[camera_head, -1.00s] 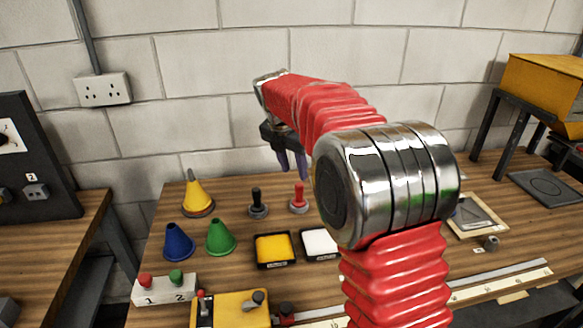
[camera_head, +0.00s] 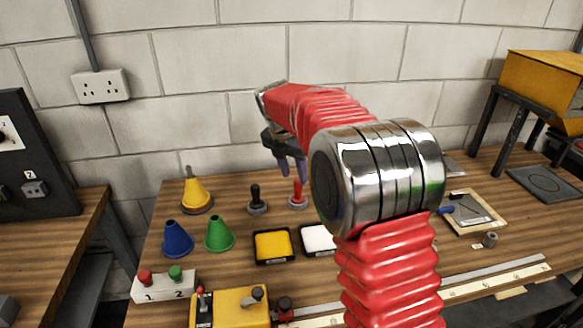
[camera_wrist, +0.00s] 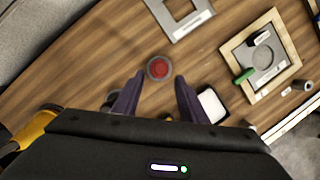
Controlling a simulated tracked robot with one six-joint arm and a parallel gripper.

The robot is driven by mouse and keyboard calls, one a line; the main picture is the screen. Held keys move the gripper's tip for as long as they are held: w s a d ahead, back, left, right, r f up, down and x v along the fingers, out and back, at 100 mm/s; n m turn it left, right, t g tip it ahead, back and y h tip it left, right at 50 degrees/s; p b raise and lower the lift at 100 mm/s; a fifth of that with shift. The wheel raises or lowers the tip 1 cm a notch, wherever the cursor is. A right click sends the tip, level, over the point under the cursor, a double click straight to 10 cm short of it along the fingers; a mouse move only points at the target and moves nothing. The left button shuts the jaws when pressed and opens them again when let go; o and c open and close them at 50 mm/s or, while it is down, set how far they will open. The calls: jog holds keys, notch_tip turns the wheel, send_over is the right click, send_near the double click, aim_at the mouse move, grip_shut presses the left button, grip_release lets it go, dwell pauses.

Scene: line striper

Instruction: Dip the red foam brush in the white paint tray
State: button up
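The red foam brush (camera_head: 298,198) stands upright on the table, to the right of a black-handled brush (camera_head: 257,200). In the wrist view the red brush (camera_wrist: 159,68) shows from above as a red disc in a grey round base. My gripper (camera_head: 291,172) is above the red brush, its purple fingers apart with nothing held between them. In the wrist view the gripper's fingertips (camera_wrist: 158,77) lie either side of the brush's line, apart from it. The white paint tray (camera_head: 317,238) is in front of the red brush, its right side partly hidden by my arm; it also shows in the wrist view (camera_wrist: 212,105).
A yellow paint tray (camera_head: 273,246) sits left of the white one. Yellow (camera_head: 196,193), blue (camera_head: 178,240) and green (camera_head: 219,234) cones stand at left. A two-button box (camera_head: 165,287) and a yellow machine (camera_head: 230,305) are in front. A framed stencil (camera_head: 470,212) lies at right.

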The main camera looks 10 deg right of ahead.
aim_at(297, 182)
jog(key=shift+x, duration=3.25)
jog(key=shift+c, duration=0.4)
jog(key=c, duration=0.8)
